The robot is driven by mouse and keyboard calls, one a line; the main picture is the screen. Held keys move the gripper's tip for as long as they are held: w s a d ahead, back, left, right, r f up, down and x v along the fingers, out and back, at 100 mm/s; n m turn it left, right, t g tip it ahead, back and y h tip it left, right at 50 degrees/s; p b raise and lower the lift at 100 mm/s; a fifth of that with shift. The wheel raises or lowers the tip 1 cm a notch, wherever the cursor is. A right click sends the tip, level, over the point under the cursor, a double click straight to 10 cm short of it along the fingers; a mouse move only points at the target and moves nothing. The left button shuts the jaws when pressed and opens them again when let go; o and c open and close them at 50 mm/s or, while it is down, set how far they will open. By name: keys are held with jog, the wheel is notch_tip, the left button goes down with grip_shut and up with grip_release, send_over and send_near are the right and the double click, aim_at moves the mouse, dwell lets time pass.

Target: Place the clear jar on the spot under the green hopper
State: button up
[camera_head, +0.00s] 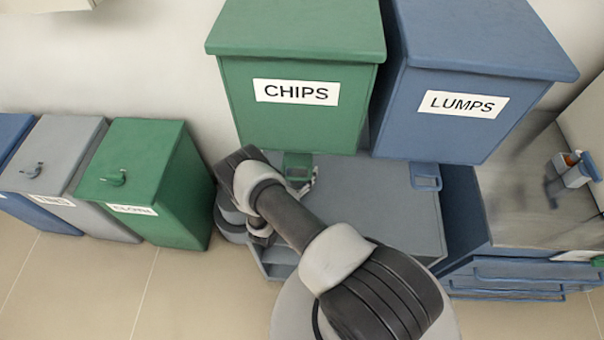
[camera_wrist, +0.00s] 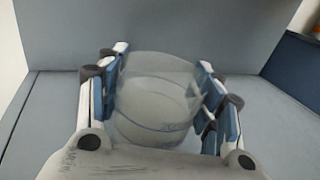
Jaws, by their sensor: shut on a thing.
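The clear jar (camera_wrist: 157,112) is upright between the blue-and-white fingers of my gripper (camera_wrist: 158,80) in the wrist view. My gripper is shut on its sides. Whether the jar's base touches the grey surface (camera_wrist: 50,115) or hangs above it, I cannot tell. The green hopper (camera_head: 300,110), labelled CHIPS, is at top centre in the head view, with a small green outlet piece (camera_head: 298,166) below its front edge. My arm covers part of the area below it. The jar and the spot under the hopper cannot be made out in the head view.
A blue hopper (camera_head: 460,90) labelled LUMPS stands right of the green one. A grey bench top (camera_head: 395,205) lies beneath both. Blue, grey and green lidded bins (camera_head: 145,180) stand on the floor at left. A worktop (camera_head: 530,190) with a small device is at right.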

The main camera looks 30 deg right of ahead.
aim_at(301, 175)
jog(key=shift+w+d+f, duration=0.1)
jog(key=shift+w+f, duration=0.1)
jog(key=shift+f, duration=0.65)
jog(key=shift+f+b, duration=0.1)
jog(key=shift+b, duration=0.25)
jog(key=shift+f, duration=0.15)
jog(key=o, duration=1.1)
